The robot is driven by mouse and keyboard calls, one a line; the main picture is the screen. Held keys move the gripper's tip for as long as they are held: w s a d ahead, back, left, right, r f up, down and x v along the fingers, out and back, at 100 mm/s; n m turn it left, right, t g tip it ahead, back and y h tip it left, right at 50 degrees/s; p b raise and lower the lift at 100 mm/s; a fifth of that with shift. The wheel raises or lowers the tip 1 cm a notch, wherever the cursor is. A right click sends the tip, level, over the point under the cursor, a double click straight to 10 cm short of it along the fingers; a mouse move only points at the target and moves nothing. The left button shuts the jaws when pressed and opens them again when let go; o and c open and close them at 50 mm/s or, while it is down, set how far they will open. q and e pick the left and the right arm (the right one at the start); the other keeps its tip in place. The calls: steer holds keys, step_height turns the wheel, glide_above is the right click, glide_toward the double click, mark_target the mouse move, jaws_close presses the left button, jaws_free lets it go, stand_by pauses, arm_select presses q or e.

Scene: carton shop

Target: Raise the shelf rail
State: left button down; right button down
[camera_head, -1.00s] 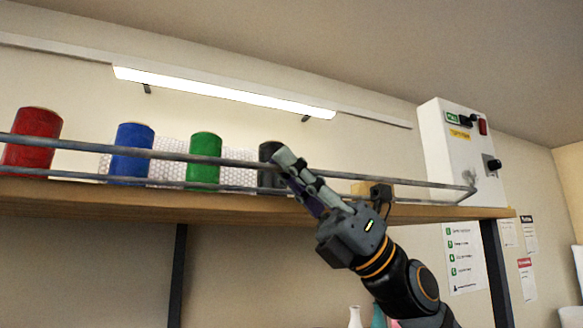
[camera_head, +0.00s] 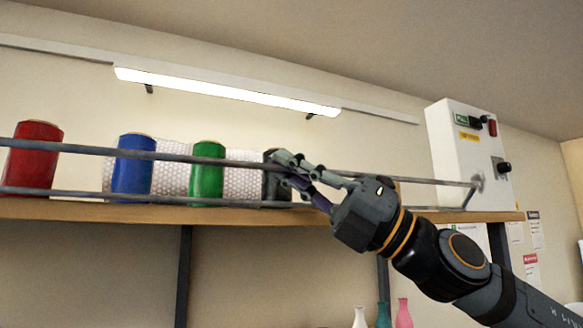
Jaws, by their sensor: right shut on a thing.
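The shelf rail (camera_head: 85,149) is a thin grey bar along the front of the wooden shelf, above a second, lower grey bar (camera_head: 85,195). A short link (camera_head: 470,197) joins the bars at the right end. My right gripper (camera_head: 284,163) reaches in from the lower right. It is shut on the rail in front of the black spool, its fingers hiding that part of the bar. The rail passes in front of the spools, below their tops. My left gripper is not in view.
Red (camera_head: 33,135), blue (camera_head: 133,172), green (camera_head: 207,180) and black (camera_head: 275,188) spools stand on the shelf (camera_head: 100,212), with bubble wrap (camera_head: 172,180) behind. A white control box (camera_head: 455,160) stands at the right end. Bottles (camera_head: 383,315) are below.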

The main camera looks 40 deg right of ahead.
stand_by(0.3)
steer(key=c, duration=1.4)
jaws_free()
steer(key=shift+c, duration=0.2)
steer(key=shift+w, duration=0.1)
